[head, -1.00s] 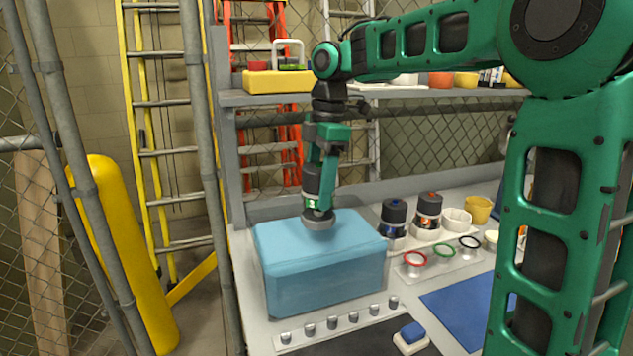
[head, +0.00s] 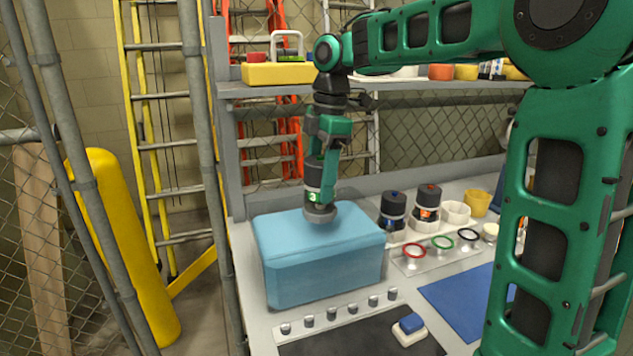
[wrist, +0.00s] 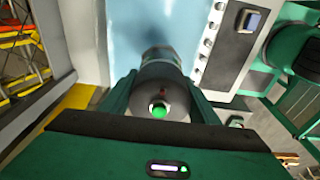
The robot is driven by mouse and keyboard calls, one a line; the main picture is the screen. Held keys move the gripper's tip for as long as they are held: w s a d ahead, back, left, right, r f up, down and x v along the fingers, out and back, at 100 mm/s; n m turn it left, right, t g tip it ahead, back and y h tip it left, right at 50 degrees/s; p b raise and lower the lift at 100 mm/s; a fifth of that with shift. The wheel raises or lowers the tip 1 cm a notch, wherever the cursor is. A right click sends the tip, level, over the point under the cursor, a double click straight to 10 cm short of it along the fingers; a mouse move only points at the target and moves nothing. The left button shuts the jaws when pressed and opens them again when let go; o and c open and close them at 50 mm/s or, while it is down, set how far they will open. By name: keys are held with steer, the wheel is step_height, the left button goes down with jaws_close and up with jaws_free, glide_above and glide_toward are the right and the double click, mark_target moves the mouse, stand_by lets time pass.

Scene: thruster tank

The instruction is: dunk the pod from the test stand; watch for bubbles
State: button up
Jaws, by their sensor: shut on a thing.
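My gripper (head: 320,184) is shut on a dark pod (head: 317,206) with a green mark and a grey lower end. I cannot tell whether the pod's lower end touches the water. No bubbles show. Two other dark pods, one with a blue mark (head: 393,208) and one with an orange mark (head: 427,203), stand right of the tank beside an empty white holder (head: 456,213).
Red (head: 414,250), green (head: 442,241) and black rings (head: 468,234) lie on a clear rack. A strip of several small knobs (head: 332,314) and a blue-topped block (head: 409,326) lie in front of the tank. A shelf (head: 260,90) runs behind.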

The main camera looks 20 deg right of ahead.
mark_target(319, 210)
steer(key=shift+f, duration=0.1)
stand_by(0.6)
steer(key=shift+f, duration=0.8)
steer(key=shift+f, duration=0.15)
steer(key=shift+f, duration=0.75)
steer(key=shift+f, duration=0.2)
steer(key=shift+f, duration=0.7)
steer(key=shift+f, duration=0.1)
steer(key=shift+f, duration=0.8)
steer(key=shift+f, duration=0.15)
